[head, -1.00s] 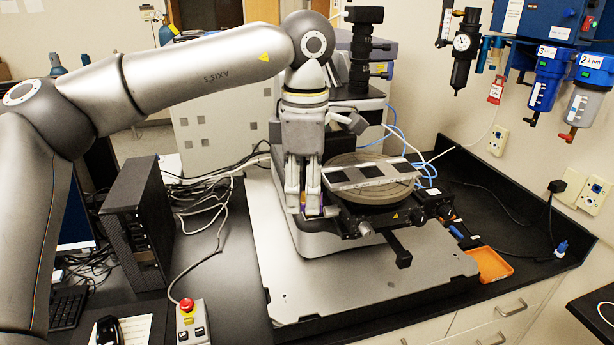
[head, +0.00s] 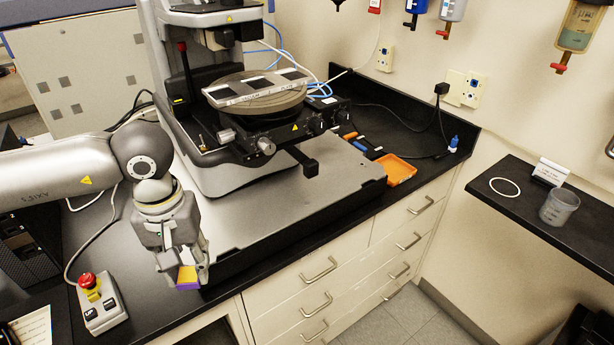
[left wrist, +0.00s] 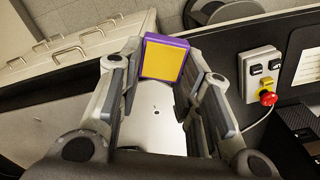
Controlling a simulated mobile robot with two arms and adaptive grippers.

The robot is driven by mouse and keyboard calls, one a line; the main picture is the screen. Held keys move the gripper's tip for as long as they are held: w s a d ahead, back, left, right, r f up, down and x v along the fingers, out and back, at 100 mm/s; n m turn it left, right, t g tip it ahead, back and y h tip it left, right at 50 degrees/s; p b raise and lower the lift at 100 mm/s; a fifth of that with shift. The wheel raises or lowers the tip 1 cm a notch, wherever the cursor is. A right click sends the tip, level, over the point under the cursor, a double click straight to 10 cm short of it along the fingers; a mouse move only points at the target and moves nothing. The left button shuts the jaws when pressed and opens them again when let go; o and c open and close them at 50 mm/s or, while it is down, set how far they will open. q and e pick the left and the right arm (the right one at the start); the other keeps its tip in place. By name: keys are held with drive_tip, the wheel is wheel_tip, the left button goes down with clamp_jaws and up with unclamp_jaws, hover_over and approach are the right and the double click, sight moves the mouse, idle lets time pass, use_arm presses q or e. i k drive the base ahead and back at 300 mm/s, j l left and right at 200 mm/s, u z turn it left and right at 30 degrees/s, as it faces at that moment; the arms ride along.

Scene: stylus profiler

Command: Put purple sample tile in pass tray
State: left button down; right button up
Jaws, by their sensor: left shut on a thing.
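The purple sample tile (head: 187,284) has a yellow face and is held between the fingertips of my left gripper (head: 184,268), over the front edge of the bench. The left wrist view shows the tile (left wrist: 165,58) clasped between the two fingers, with its yellow face toward the camera. An orange open tray (head: 398,171) sits on the bench at the right of the instrument and looks empty. A pale long holder with dark squares (head: 240,98) lies on the round stage. I cannot read which one is marked pass. My right gripper is not in view.
The profiler's grey base plate (head: 270,210) lies behind and right of my gripper. A box with a red stop button (head: 100,305) is to the left. A side shelf (head: 545,215) at right holds a beaker (head: 558,208), a white ring and a card.

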sight(392, 170)
drive_tip(key=i+l+z, duration=0.1)
drive_tip(key=l, duration=0.3)
drive_tip(key=i+l, duration=0.2)
drive_tip(key=l, duration=0.2)
drive_tip(key=i+l+z, duration=0.15)
drive_tip(key=l, duration=0.25)
drive_tip(key=i+l+z, duration=0.1)
drive_tip(key=l, duration=0.3)
drive_tip(key=i+l+z, duration=0.1)
drive_tip(key=i+l, duration=0.35)
drive_tip(key=l, duration=0.25)
drive_tip(key=k+z, duration=0.05)
